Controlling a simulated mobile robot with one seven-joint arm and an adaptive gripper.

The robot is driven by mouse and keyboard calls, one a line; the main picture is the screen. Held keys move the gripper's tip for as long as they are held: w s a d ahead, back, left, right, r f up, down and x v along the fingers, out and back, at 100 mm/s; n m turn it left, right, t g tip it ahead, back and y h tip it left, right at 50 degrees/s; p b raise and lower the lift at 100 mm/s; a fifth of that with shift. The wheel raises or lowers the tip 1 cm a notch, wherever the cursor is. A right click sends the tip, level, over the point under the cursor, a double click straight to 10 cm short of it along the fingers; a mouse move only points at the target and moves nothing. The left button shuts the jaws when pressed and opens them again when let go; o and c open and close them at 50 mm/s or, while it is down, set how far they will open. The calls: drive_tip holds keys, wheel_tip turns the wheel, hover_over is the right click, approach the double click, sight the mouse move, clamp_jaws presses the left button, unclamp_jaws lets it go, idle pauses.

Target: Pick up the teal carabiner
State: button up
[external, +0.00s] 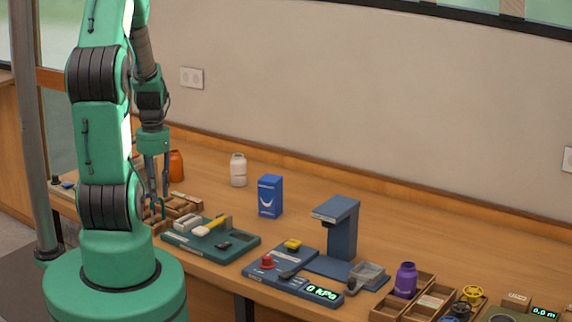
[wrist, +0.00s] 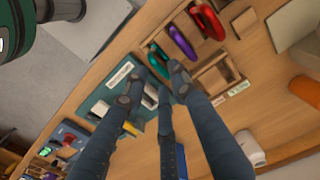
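The teal carabiner (wrist: 153,60) lies at the end of a row in a wooden organizer (wrist: 213,78), beside a purple carabiner (wrist: 181,43) and a red one (wrist: 207,20). My gripper (wrist: 154,90) is open, with its fingers spread and nothing visible held between them. In the wrist view the fingertips are close to the teal carabiner and partly cover that area; I cannot tell whether they touch it. In the external view my gripper (external: 155,193) points down over the organizer, and the carabiners are mostly hidden by my arm.
A green tray (external: 193,241) with small items sits right of the organizer. An orange bottle (external: 176,166), a white bottle (external: 238,170) and a blue box (external: 269,197) stand behind. A blue pressure device (external: 295,280) is farther right. The bench's back middle is clear.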

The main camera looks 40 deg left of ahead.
drive_tip(key=shift+f, duration=1.65)
clamp_jaws()
